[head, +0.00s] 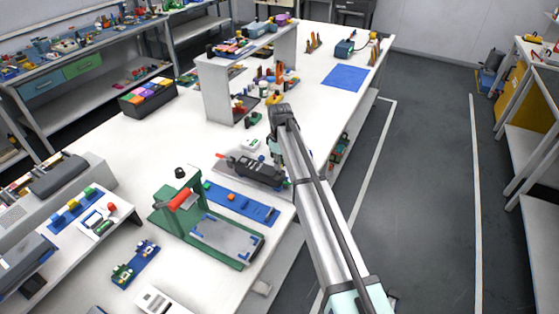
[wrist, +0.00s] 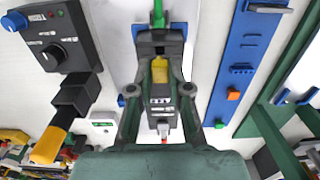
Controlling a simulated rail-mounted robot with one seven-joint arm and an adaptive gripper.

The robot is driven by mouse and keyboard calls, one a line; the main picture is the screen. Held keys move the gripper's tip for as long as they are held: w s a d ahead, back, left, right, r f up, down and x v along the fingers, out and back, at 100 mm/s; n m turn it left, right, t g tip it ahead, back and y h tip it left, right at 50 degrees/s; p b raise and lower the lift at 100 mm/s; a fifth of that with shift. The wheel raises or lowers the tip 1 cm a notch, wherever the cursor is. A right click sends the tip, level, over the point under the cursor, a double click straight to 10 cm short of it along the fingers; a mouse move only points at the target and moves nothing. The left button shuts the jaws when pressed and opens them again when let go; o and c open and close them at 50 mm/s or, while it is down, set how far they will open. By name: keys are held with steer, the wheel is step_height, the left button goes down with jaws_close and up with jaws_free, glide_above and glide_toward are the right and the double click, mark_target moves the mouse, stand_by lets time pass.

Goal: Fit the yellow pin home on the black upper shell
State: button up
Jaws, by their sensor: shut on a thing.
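My gripper (wrist: 160,80) is shut on the yellow pin (wrist: 160,69), which shows between its dark fingers in the wrist view. The black upper shell (wrist: 160,39) seems to be the dark part just beyond and around the pin, set within a blue holder (wrist: 138,33). Whether the pin is seated or only touching the shell cannot be told, as the fingers hide its lower part. In the head view my gripper (head: 276,153) hangs beside the dark fixture (head: 252,170), and the pin is too small to make out there.
A black control box (wrist: 65,35) with knobs stands at left in the wrist view. A blue rail (wrist: 244,62) with an orange block (wrist: 233,94) lies at right. A green press (head: 180,232) with a red handle stands nearby. Bare white table lies left of the fixture.

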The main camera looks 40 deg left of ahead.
steer(key=shift+f, duration=0.5)
steer(key=shift+f+b, duration=0.55)
steer(key=shift+f, duration=0.7)
stand_by(1.2)
steer(key=o, duration=0.8)
steer(key=shift+c, duration=0.2)
steer(key=shift+r, duration=0.1)
step_height(320, 180, up, 12)
steer(key=shift+f, duration=0.1)
